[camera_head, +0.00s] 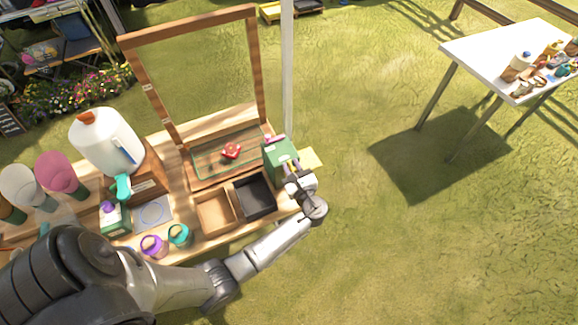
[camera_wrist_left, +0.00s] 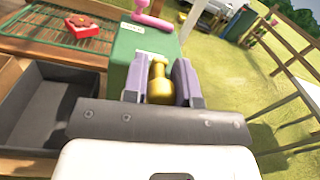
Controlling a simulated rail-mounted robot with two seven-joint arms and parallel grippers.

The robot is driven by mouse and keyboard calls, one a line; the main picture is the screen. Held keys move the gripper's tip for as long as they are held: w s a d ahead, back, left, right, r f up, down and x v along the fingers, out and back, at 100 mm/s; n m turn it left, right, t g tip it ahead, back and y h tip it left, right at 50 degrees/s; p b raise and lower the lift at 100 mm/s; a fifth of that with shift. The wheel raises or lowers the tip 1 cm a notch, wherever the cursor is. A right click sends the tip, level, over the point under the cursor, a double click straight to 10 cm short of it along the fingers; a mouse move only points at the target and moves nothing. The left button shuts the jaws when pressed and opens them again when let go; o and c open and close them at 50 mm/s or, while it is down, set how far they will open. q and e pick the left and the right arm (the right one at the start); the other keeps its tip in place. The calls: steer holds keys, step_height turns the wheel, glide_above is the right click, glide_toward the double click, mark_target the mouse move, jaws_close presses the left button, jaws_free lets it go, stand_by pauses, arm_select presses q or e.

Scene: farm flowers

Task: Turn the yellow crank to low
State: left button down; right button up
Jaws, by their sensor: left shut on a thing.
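A green box (camera_head: 276,151) stands at the right end of the wooden table; it also shows in the left wrist view (camera_wrist_left: 127,45). The yellow crank (camera_wrist_left: 159,84) is on the box's near side. My left gripper (camera_head: 291,170) is at that side, with its two purple fingers (camera_wrist_left: 160,76) on either side of the crank, shut on it. The crank's setting marks are hidden or too small to read. A pink lever (camera_wrist_left: 150,14) sits on top of the box. My right gripper is not in view.
Left of the box are a black tray (camera_head: 271,205), a wooden tray (camera_head: 203,222) and a rack holding a red item (camera_head: 231,150). A white jug (camera_head: 104,137) and cups stand further left. A white post (camera_head: 287,70) rises behind the box.

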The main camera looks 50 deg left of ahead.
arm_select(q)
steer(key=c, duration=0.9)
jaws_free()
steer(key=shift+c, duration=0.2)
steer(key=b+v, duration=0.1)
steer(key=v, duration=1.3)
